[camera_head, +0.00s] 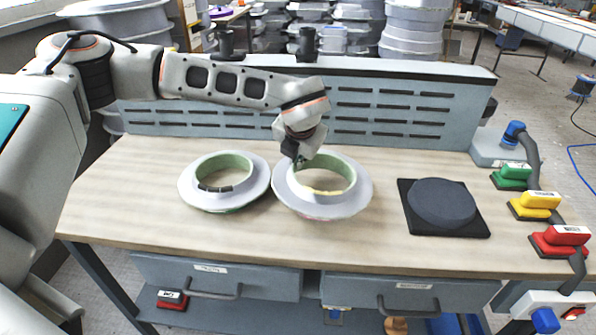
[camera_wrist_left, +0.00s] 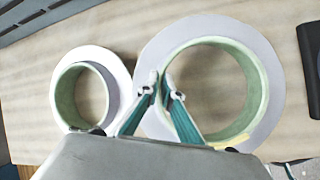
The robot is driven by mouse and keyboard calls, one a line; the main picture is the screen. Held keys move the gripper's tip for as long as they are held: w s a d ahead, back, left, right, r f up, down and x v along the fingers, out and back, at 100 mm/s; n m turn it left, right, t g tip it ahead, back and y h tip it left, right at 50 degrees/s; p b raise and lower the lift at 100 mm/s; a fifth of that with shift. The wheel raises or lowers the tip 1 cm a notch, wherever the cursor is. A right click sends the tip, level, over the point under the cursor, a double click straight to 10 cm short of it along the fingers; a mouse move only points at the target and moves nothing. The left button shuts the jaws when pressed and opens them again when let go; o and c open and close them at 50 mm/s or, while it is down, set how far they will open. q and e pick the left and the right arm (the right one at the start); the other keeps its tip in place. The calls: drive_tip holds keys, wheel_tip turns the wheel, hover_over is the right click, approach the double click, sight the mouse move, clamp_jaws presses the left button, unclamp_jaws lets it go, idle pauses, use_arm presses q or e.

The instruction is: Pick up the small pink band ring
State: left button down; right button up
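No pink band ring stands out in either view. Two pale grey flanged rings with green inner walls stand on the bench: a smaller left one (camera_head: 259,180) and a larger right one (camera_head: 352,202). In the left wrist view they are the smaller ring (camera_wrist_left: 118,72) and the larger ring (camera_wrist_left: 285,85). The smaller has a dark band on its front; the larger has a yellow patch. My left gripper (camera_head: 299,160) points down at the larger ring's left rim. Its fingertips (camera_wrist_left: 160,80) are close together, seemingly either side of the wall; contact is unclear. My right gripper is out of view.
A dark round disc on a square black plate (camera_head: 480,229) lies at the right of the wooden bench (camera_head: 120,215). Green (camera_head: 512,176), yellow (camera_head: 537,205) and red (camera_head: 560,240) blocks line the right side. A slotted panel (camera_head: 420,110) backs the bench. The bench front is clear.

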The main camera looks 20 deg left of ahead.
use_arm(q)
wheel_tip(320, 180, up, 16)
drive_tip(key=shift+b, duration=0.3)
drive_tip(key=shift+d, duration=0.1)
